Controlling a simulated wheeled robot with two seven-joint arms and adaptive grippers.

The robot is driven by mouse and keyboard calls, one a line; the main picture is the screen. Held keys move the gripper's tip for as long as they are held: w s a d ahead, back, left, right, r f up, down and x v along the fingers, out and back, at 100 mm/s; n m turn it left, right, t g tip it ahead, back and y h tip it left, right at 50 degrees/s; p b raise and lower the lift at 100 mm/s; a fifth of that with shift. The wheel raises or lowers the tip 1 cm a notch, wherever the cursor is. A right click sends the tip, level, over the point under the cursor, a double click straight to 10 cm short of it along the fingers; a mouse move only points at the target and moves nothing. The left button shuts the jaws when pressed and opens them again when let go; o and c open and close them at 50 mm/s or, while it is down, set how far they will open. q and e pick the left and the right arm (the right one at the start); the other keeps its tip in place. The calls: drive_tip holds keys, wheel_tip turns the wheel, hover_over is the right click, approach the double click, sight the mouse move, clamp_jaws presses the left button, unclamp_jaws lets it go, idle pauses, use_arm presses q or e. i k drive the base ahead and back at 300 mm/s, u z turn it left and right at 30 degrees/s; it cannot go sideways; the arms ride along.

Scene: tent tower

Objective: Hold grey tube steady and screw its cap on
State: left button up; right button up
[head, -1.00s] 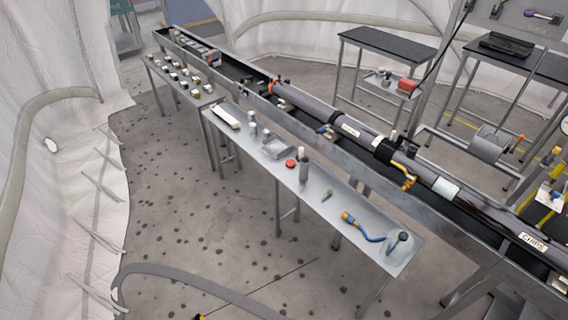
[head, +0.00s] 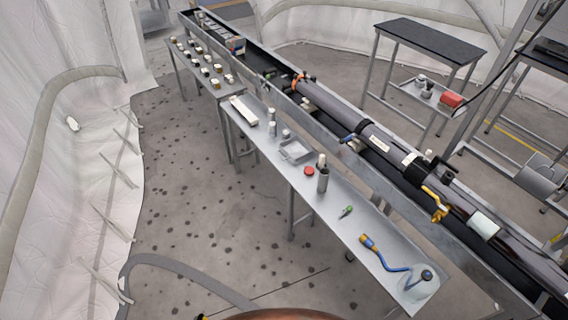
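A small grey tube (head: 323,183) stands upright on the narrow metal side table (head: 365,227), near its middle. A red round piece (head: 309,171) lies flat on the table just left of the tube and looks like a cap. A pale piece (head: 321,160) shows right above the tube's top; I cannot tell whether it stands behind the tube or rests on it. Neither of my grippers is in the head view.
A shallow tray (head: 295,150), a white box (head: 244,110) and small bottles stand farther back. A green-tipped item (head: 346,211) and a blue hose (head: 389,261) lie nearer. A long trough with a dark pipe (head: 376,144) runs alongside. The floor left of the table is open.

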sight(324, 176)
drive_tip(key=u, duration=0.05)
drive_tip(key=i, duration=0.7)
drive_tip(key=z, duration=0.65)
drive_tip(key=i, duration=0.5)
drive_tip(key=z, duration=0.5)
